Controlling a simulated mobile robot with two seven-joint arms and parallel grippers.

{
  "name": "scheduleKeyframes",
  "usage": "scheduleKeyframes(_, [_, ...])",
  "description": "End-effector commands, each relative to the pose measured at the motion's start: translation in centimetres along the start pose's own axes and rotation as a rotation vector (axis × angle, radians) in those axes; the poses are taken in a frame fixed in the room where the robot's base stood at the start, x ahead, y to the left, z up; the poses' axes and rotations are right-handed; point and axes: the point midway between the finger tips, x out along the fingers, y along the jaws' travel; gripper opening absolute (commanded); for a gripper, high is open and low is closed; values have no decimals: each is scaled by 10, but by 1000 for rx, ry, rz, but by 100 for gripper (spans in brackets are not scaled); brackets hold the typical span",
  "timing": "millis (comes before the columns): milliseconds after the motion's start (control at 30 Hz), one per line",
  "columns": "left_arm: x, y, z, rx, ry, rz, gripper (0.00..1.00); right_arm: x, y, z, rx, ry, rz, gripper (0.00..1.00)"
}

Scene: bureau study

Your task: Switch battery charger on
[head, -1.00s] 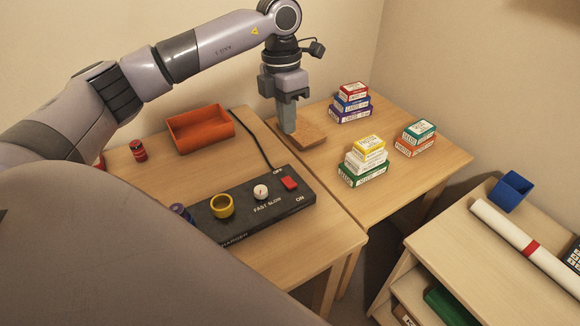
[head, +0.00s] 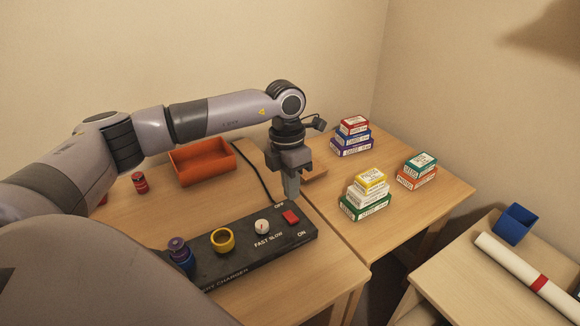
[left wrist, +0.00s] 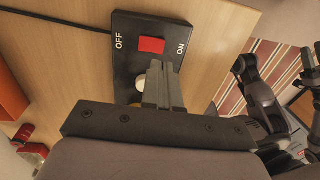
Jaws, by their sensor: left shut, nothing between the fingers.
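The black battery charger (head: 250,251) lies on the wooden desk in the head view, with a yellow ring, a white knob marked FAST and SLOW, and a red rocker switch (head: 291,217) between the OFF and ON labels. In the left wrist view the red switch (left wrist: 151,45) shows just beyond my fingertips. My left gripper (head: 292,196) is shut and empty, pointing down above the charger's OFF end, close to the switch. I cannot tell whether it touches. In the left wrist view its fingers (left wrist: 160,70) partly hide the white knob.
An orange tray (head: 203,165) and a red can-like battery (head: 140,183) stand behind the charger. Stacks of small boxes (head: 366,194) stand on the adjoining desk. A lower shelf unit at right holds a blue cup (head: 517,224) and a white roll (head: 515,262).

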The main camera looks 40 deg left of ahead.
Motion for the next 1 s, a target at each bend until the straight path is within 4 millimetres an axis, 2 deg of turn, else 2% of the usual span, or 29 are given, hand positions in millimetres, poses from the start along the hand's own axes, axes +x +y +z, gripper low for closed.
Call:
scheduleKeyframes(100, [25,-1,-1,1,4,-1,0,-1,0,-2,0,0,0,43])
scheduleKeyframes(333, [55,0,0,0,2,0,0,-3,0,-4,0,0,0,43])
scheduleKeyframes(1000, [69,-2,0,1,0,-1,0,-1,0,-1,0,-1,0,43])
